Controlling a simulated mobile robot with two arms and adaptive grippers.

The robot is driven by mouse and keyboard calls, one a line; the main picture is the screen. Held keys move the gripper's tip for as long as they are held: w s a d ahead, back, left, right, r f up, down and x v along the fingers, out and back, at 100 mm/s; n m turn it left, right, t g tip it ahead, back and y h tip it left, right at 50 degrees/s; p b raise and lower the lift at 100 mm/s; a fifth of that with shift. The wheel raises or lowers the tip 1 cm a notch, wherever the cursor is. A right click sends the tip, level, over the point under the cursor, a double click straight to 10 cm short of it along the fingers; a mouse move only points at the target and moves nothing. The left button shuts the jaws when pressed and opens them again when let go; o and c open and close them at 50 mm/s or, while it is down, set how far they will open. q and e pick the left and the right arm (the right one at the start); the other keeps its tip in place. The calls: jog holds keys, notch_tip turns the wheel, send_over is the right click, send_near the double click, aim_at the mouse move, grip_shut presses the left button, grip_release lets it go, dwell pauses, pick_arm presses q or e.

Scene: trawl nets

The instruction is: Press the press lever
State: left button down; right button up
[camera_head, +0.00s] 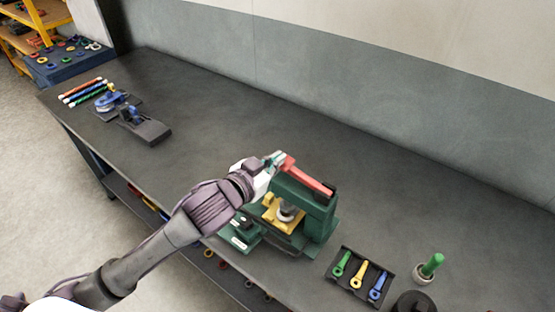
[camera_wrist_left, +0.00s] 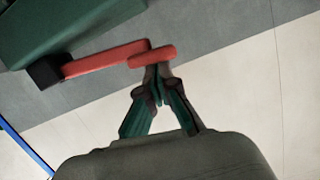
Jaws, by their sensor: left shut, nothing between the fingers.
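The press is a green machine (camera_head: 318,215) with a red lever (camera_head: 308,175) along its top. The lever also shows in the left wrist view (camera_wrist_left: 105,60), ending in a rounded red grip. My left gripper (camera_head: 275,158) is at the lever's free end, to its left in the head view. In the left wrist view the left gripper's fingertips (camera_wrist_left: 157,72) are together right at the red grip, with nothing between them. They look touching or very close; I cannot tell which. A yellow block (camera_head: 270,215) with a round metal part sits in the press. My right gripper is not in view.
A black tray (camera_head: 350,284) with green, yellow and blue tools lies right of the press, near a green-handled tool (camera_head: 431,266). Coloured sticks (camera_head: 82,92) and dark fixtures (camera_head: 143,125) are at the table's far left. The table (camera_head: 215,105) behind the press is clear.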

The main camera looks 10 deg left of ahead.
pick_arm(q)
jog(key=shift+w+a+f+n, duration=0.1)
jog(key=shift+w+f+n, duration=0.1)
jog(key=shift+f, duration=0.2)
jog(key=shift+w+a+f+n, duration=0.1)
jog(key=shift+w+f+n, duration=0.1)
jog(key=shift+f, duration=0.15)
jog(key=shift+s+f, duration=0.1)
jog(key=shift+f, duration=0.05)
jog(key=shift+s+f+n, duration=0.15)
jog(key=shift+f+n, duration=0.15)
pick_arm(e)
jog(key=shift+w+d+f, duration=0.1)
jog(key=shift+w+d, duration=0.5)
